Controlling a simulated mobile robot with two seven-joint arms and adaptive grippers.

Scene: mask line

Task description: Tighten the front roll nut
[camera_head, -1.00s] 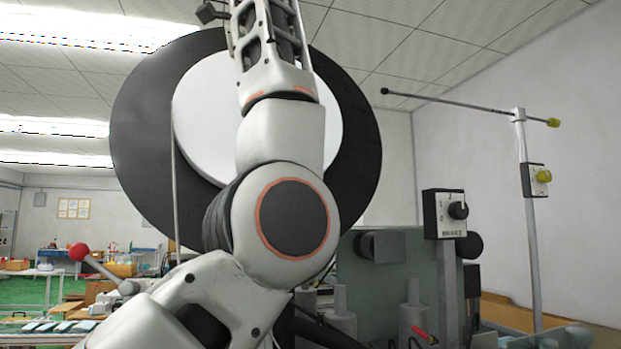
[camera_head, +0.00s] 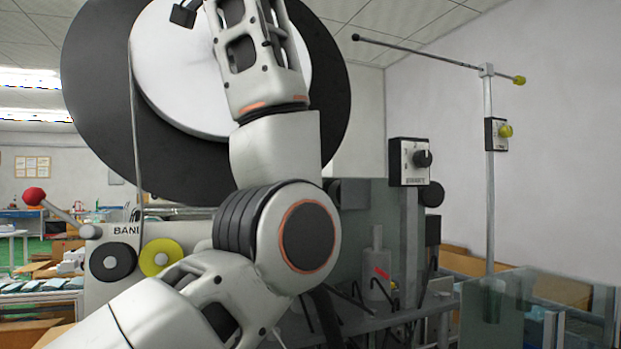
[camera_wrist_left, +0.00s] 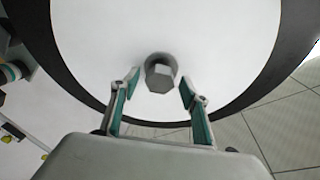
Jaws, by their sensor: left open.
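The front roll is a large white roll (camera_head: 160,75) with a wide black disc (camera_head: 90,100) around it, in the upper left of the head view. The roll nut, a grey hexagonal nut (camera_wrist_left: 160,74), shows at the centre of the white face in the left wrist view. My left gripper (camera_wrist_left: 161,86) is open, with one finger on each side of the nut and a gap on both sides. My right gripper is not in view.
A machine panel with a black knob (camera_head: 112,261) and a yellow knob (camera_head: 160,257) stands below the roll. A red ball lever (camera_head: 34,196) sticks out at left. A control box (camera_head: 409,162) and a thin pole (camera_head: 489,180) stand at right.

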